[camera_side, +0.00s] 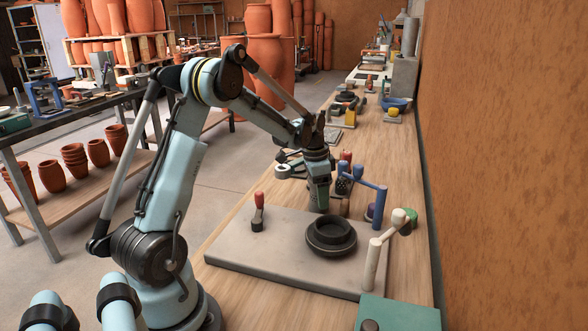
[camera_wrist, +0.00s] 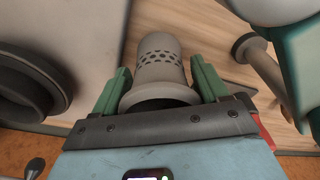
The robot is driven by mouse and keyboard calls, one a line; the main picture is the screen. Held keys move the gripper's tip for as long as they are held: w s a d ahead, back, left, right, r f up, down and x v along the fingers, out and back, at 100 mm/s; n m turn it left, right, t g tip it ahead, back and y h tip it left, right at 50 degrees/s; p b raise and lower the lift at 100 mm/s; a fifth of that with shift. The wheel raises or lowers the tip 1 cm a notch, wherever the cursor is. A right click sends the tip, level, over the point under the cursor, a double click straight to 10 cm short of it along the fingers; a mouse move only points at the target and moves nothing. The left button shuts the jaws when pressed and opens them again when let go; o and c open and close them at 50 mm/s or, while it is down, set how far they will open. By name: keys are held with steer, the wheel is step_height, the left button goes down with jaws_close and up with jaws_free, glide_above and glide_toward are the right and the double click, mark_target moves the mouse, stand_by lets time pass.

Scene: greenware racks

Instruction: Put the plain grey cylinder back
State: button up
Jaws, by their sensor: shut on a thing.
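My gripper (camera_side: 319,205) is low near the back edge of the grey board in the side view. In the wrist view its two green fingers (camera_wrist: 160,88) are shut on a grey cylinder (camera_wrist: 158,68). This cylinder has a wide flange close to the gripper and a band of dark dots, so it is not plain. In the side view I cannot make it out clearly behind the fingers. I cannot tell whether it touches the surface below.
The grey board (camera_side: 275,262) carries a dark round dish (camera_side: 331,238) and a red-handled tool (camera_side: 258,210). A pale cylinder with an arm (camera_side: 372,265) and a blue bent-handled piece (camera_side: 379,208) stand to the right. A green box (camera_side: 400,315) is at the front.

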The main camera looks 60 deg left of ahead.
steer(key=shift+f, duration=0.3)
steer(key=o, duration=1.3)
steer(key=r, duration=0.3)
steer(key=s+r, duration=0.1)
steer(key=r, duration=0.7)
steer(key=shift+s+a+r, duration=0.15)
steer(key=shift+r, duration=0.05)
steer(key=shift+d+r, duration=0.2)
steer(key=shift+r, duration=0.25)
steer(key=shift+s+d+f+n+t, duration=0.2)
steer(key=shift+s+d+n+t, duration=0.55)
steer(key=shift+s+d, duration=2.05)
steer(key=shift+s+d+f+n+t, duration=0.3)
steer(key=shift+s+d+t, duration=0.75)
steer(key=shift+d, duration=3.6)
steer(key=shift+s+d+f+n+t, duration=0.15)
steer(key=shift+s+d+n+t, duration=0.85)
steer(key=shift+d, duration=2.7)
